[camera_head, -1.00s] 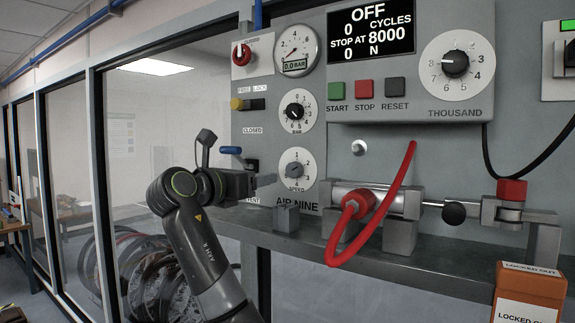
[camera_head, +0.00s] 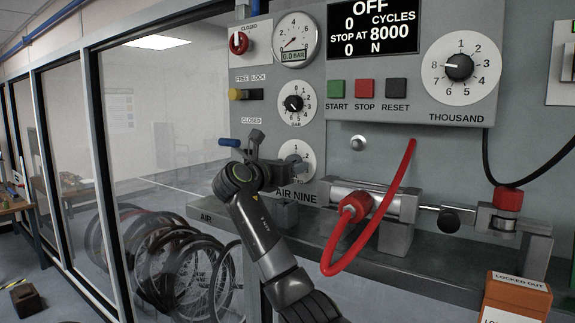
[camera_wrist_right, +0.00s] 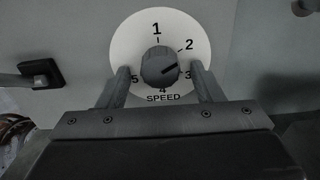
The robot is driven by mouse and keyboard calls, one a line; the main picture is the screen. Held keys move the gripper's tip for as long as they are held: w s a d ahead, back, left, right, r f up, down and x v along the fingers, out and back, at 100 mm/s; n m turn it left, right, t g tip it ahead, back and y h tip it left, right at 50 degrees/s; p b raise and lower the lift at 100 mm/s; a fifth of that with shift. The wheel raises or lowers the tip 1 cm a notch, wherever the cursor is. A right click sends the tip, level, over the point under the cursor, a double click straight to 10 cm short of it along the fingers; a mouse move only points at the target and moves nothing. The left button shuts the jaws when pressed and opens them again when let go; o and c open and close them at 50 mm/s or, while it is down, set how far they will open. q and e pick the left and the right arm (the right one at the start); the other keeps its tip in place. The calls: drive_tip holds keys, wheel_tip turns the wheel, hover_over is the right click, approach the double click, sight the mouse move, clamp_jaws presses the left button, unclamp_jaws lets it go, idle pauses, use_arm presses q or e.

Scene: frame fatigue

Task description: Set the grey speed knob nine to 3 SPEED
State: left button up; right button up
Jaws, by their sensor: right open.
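The grey speed knob (camera_wrist_right: 160,64) sits in the middle of its white dial (camera_wrist_right: 127,40), marked 1 to 5 above the word SPEED. Its dark pointer line aims right, close to the 3. My right gripper (camera_wrist_right: 160,78) is open, with one finger on each side of the knob and a visible gap at both sides. In the head view my right gripper (camera_head: 284,170) is in front of the speed dial (camera_head: 297,148) and hides the knob and the dial's lower part. My left gripper is not in view.
The BAR dial (camera_head: 294,104) is just above. A blue-handled lever (camera_head: 230,142) is close left of my wrist. A red hose (camera_head: 332,262) loops from a metal cylinder at right. A ledge (camera_head: 330,232) runs below, with a grey block (camera_head: 285,213) under the gripper.

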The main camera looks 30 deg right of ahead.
drive_tip(key=shift+a, duration=0.1)
drive_tip(key=c, duration=1)
drive_tip(key=shift+o, duration=0.2)
drive_tip(key=shift+r+m+b, duration=0.1)
drive_tip(key=shift+m+b, duration=2.8)
drive_tip(key=shift+m, duration=3.1)
